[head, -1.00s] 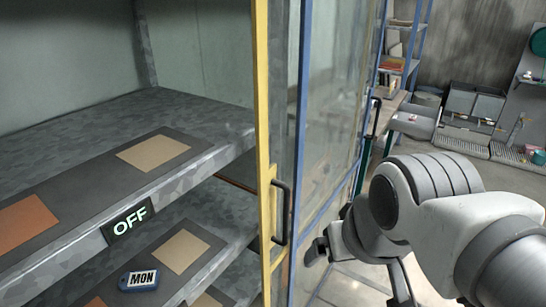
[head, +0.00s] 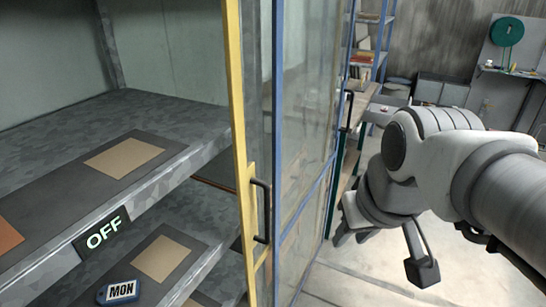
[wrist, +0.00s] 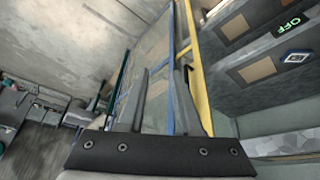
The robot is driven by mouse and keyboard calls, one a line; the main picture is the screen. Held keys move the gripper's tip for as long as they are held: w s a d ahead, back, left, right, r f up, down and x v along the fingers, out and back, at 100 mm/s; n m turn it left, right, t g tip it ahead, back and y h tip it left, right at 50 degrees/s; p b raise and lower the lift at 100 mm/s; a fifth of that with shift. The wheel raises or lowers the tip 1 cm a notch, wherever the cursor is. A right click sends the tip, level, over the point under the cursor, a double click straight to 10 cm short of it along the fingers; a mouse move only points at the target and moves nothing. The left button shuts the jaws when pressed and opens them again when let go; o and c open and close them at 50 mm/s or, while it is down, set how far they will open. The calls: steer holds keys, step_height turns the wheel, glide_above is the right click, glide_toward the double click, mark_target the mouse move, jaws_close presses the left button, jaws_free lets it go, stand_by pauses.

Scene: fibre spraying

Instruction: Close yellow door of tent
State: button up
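The yellow door (head: 237,120) is a glass panel in a yellow frame. It stands open, seen nearly edge-on, at the right side of the shelf unit. Its dark handle (head: 262,210) faces right. In the wrist view the yellow frame (wrist: 196,75) runs just right of my fingers. My gripper (head: 388,252) is to the right of the handle in the head view, apart from it. In the wrist view my gripper (wrist: 161,72) shows two dark fingers with a gap between them and nothing held. The door glass and a blue frame show behind the gap.
A blue-framed glass door (head: 277,150) with a dark handle stands just behind the yellow one. Grey shelves (head: 150,105) with OFF (head: 102,233) and MON (head: 122,291) tags are at left. Open floor (head: 360,285) lies below my gripper. A workbench area is at the back right.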

steer(key=w, duration=0.2)
steer(key=w+n+g, duration=0.1)
steer(key=w, duration=0.1)
steer(key=w+a+n, duration=0.1)
steer(key=w, duration=0.1)
steer(key=shift+w+f+g+y+b, duration=0.2)
steer(key=shift+w+g+y+b, duration=0.05)
steer(key=shift+g+y+b, duration=0.15)
jaws_close()
steer(key=w+f+n+g+y+b, duration=0.1)
steer(key=w+f+n+g+y, duration=0.2)
steer(key=w+f, duration=0.6)
steer(key=w+f+n+g+y+b, duration=0.1)
steer(key=w+f+n+y, duration=0.3)
steer(key=w, duration=0.9)
steer(key=s+a+f+b, duration=0.1)
steer(key=s+a+f, duration=0.3)
steer(key=a+f, duration=0.4)
steer(key=shift+s+a+f+n+h, duration=0.25)
steer(key=shift+f+n+h, duration=0.15)
steer(key=shift+f, duration=0.25)
